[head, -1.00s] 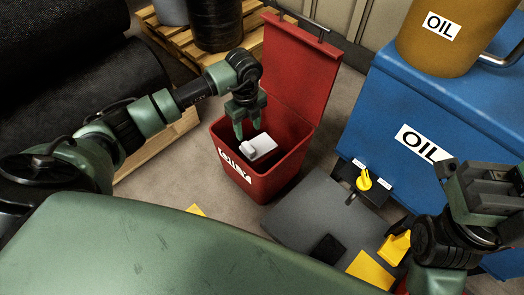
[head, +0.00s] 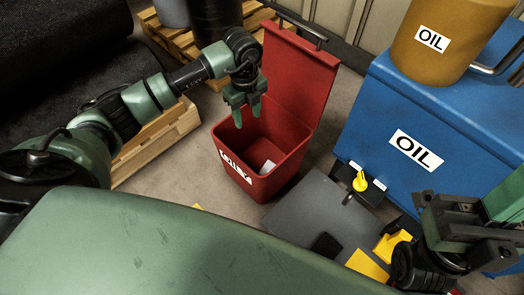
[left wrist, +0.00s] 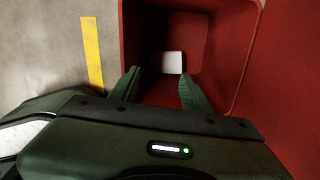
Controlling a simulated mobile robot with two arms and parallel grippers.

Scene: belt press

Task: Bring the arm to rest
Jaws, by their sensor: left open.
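My left arm comes in from the left in the head view. Its gripper (head: 246,112) is open and empty above the mouth of the red bin (head: 262,180). In the left wrist view the two fingers of the left gripper (left wrist: 160,88) are spread apart over the bin opening. A white item (left wrist: 166,63) lies on the bin floor between and beyond the fingertips. It also shows inside the bin in the head view (head: 267,167). My right gripper (head: 462,222) is at the right edge in the head view; its jaw state is unclear.
The bin's red lid (head: 301,80) stands open behind it. A blue cabinet (head: 450,125) with an ochre drum (head: 425,60) on it stands right. A grey panel (head: 295,215) with a yellow knob (head: 360,182) lies in front. Wooden pallets (head: 160,140) stand behind the left arm.

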